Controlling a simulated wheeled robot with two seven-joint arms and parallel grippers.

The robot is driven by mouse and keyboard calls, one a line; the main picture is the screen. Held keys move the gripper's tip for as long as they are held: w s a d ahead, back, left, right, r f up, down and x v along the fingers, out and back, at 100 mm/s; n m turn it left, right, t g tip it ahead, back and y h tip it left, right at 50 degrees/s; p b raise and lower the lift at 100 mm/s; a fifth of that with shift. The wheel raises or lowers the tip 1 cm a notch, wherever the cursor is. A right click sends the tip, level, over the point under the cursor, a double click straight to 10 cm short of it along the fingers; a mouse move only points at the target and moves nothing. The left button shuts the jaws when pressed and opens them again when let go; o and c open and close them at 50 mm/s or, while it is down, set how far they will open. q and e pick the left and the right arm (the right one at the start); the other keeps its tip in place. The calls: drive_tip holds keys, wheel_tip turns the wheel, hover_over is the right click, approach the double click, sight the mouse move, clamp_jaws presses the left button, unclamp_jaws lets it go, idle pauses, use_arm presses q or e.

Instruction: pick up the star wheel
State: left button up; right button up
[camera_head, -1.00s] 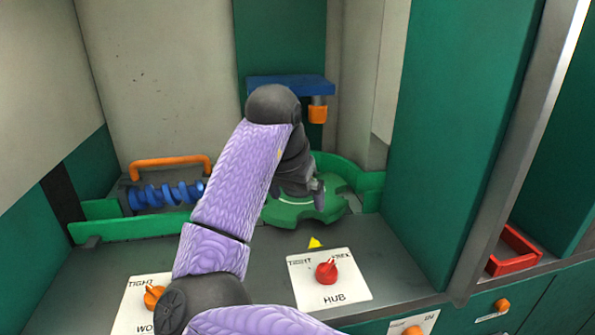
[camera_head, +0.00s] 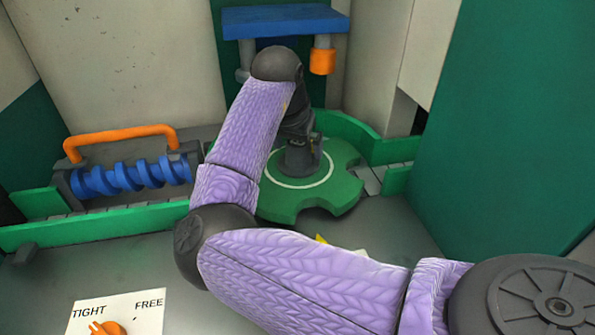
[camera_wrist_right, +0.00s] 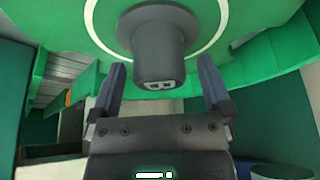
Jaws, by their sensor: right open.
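The star wheel (camera_head: 335,190) is a green disc with rounded notches and a white ring, lying flat on the grey deck behind my right arm. A dark grey hub (camera_head: 297,160) stands at its middle. My right gripper (camera_head: 303,140) is over the wheel at the hub, and my own arm partly hides it. In the right wrist view the wheel (camera_wrist_right: 255,15) fills the top. The hub (camera_wrist_right: 165,50) appears between the two spread fingers of the gripper (camera_wrist_right: 160,85), with gaps on both sides. The fingers are open and do not grip it. My left gripper is not in view.
A blue screw (camera_head: 130,177) with an orange handle (camera_head: 120,136) lies left of the wheel. Green guide rails (camera_head: 95,225) edge the channel. A blue bridge (camera_head: 280,20) with an orange knob (camera_head: 322,61) stands behind. A TIGHT/FREE dial plate (camera_head: 115,312) is at front left.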

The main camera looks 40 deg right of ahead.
drive_tip(key=shift+x, duration=0.75)
drive_tip(key=shift+c, duration=0.3)
drive_tip(key=shift+r, duration=0.1)
clamp_jaws()
